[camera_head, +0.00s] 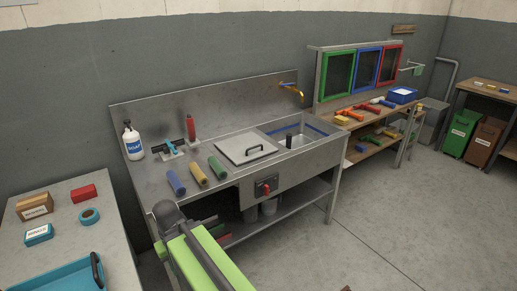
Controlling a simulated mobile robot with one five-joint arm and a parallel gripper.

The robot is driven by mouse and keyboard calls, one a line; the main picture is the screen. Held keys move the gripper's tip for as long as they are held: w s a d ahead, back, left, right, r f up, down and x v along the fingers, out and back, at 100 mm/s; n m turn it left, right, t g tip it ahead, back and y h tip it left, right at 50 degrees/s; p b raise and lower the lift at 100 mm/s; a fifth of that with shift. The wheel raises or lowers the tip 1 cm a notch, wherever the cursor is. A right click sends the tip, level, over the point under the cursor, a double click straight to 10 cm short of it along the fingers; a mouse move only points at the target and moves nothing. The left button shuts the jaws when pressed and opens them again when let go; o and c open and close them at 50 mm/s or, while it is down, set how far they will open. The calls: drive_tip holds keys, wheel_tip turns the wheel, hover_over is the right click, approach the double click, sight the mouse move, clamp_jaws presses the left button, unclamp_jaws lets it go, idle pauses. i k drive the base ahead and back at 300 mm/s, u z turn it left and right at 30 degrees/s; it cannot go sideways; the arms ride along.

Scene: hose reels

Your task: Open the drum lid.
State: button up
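I cannot make out my gripper's fingers.
Blue, yellow and green rolls (197,173) lie left of the lid, with a white bottle (132,141) farther left. A red switch (266,189) is on the bench front. An orange tap (291,91) overhangs the basin (300,136). The floor (400,215) at right is clear.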

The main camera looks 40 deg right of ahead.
sight(247, 147)
drive_tip(key=u, duration=0.1)
drive_tip(key=k, duration=0.1)
drive_tip(key=u, duration=2.9)
drive_tip(key=k, duration=1.65)
drive_tip(key=z, duration=2.05)
drive_tip(key=i, duration=1)
drive_tip(key=u, duration=0.05)
